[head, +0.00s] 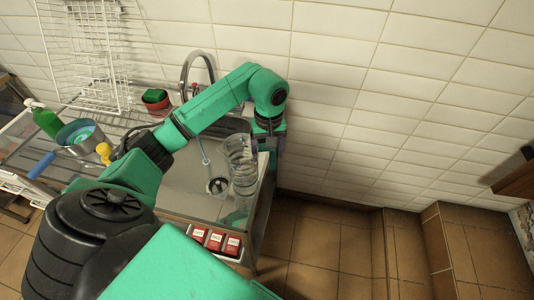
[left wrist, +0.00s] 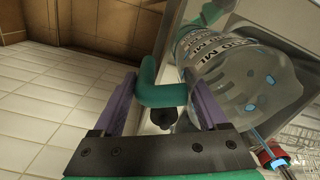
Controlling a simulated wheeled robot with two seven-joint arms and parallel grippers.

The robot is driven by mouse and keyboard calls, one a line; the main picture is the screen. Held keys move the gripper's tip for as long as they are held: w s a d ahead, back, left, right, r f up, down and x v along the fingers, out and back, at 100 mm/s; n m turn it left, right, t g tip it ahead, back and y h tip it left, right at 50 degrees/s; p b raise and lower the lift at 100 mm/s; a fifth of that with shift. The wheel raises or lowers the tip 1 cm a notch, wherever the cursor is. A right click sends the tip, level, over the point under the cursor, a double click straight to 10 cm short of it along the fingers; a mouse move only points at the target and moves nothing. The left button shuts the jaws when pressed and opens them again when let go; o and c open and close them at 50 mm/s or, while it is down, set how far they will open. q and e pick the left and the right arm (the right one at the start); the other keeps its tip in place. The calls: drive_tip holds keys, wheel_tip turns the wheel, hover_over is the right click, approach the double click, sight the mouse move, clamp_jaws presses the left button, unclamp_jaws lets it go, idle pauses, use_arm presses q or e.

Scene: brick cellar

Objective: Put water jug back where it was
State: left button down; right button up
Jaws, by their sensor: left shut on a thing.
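The water jug (head: 241,165) is clear, with printed marks on its side. It is at the right part of the sink (head: 190,180), beside the wall. In the left wrist view the jug (left wrist: 245,75) lies to the right of the fingers, and its green handle (left wrist: 163,94) passes between them. My left gripper (head: 264,143) is shut on that handle; its purple fingers show in the wrist view (left wrist: 155,100). I cannot tell how much water is in the jug, or whether it touches the sink. My right gripper is not in view.
A curved metal tap (head: 197,56) stands behind the sink, with a thin bluish line below it. A white wire rack (head: 85,55), green bottle (head: 46,120) and metal pot (head: 82,135) stand left. Red labelled blocks (head: 215,240) line the front edge. Tiled floor is open at right.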

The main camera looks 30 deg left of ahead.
use_arm(q)
drive_tip(key=shift+s+d+f, duration=0.1)
drive_tip(key=shift+d+f, duration=0.15)
drive_tip(key=shift+f, duration=0.35)
drive_tip(key=shift+s+d+f, duration=0.1)
drive_tip(key=shift+d+f, duration=0.1)
drive_tip(key=shift+f, duration=0.4)
unclamp_jaws()
drive_tip(key=shift+a+f, duration=0.1)
drive_tip(key=shift+a, duration=0.05)
wheel_tip(320, 180, up, 6)
drive_tip(key=b, duration=0.2)
drive_tip(key=shift+w+b, duration=0.15)
drive_tip(key=shift+b, duration=0.25)
wheel_tip(320, 180, up, 6)
drive_tip(key=shift+r, duration=0.2)
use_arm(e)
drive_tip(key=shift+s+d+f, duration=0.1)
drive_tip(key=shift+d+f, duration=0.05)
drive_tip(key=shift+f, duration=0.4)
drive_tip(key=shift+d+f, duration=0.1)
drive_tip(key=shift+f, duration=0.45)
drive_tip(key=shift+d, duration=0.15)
